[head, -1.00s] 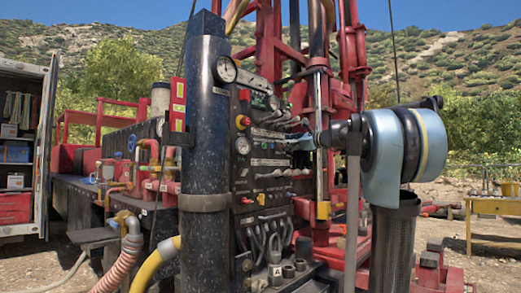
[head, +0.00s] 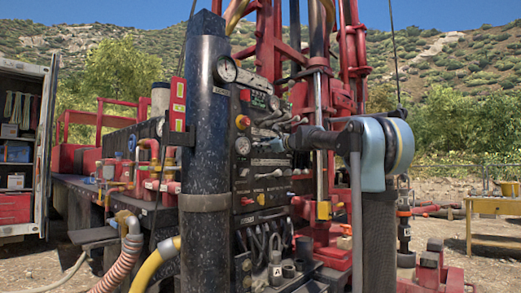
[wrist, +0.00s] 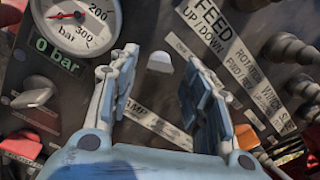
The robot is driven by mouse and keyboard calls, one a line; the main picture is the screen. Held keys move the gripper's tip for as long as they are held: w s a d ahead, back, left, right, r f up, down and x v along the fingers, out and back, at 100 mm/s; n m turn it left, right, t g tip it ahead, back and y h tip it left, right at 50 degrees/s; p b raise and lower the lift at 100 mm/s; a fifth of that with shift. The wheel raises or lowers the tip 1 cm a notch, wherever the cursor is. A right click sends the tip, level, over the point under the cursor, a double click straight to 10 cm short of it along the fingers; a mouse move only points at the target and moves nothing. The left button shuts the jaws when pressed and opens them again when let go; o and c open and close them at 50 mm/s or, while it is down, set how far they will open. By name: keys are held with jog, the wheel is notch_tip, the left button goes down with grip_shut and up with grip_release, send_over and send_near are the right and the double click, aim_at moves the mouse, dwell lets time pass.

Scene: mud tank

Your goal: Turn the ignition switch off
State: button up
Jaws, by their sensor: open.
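My gripper (wrist: 158,72) is open in the wrist view, with its two fingers on either side of a small pale knob (wrist: 160,63) on the dark control panel (wrist: 150,25). I see no contact between the fingers and this knob. A grey rotary knob (wrist: 36,92) sits left of the gripper, below the gauge. No readable label marks either knob as the ignition switch, so I cannot tell which it is. In the head view my gripper (head: 280,145) is at the panel (head: 258,172), and my wrist hides part of it.
A round pressure gauge (wrist: 74,18) and a red control (wrist: 27,145) are at the left. Several dark ribbed levers (wrist: 292,48) stand at the right, under FEED labels. A thick black post (head: 206,130) stands left of the panel. A yellow table (head: 492,208) is far right.

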jog(key=shift+w+a, duration=0.3)
jog(key=shift+a, duration=0.1)
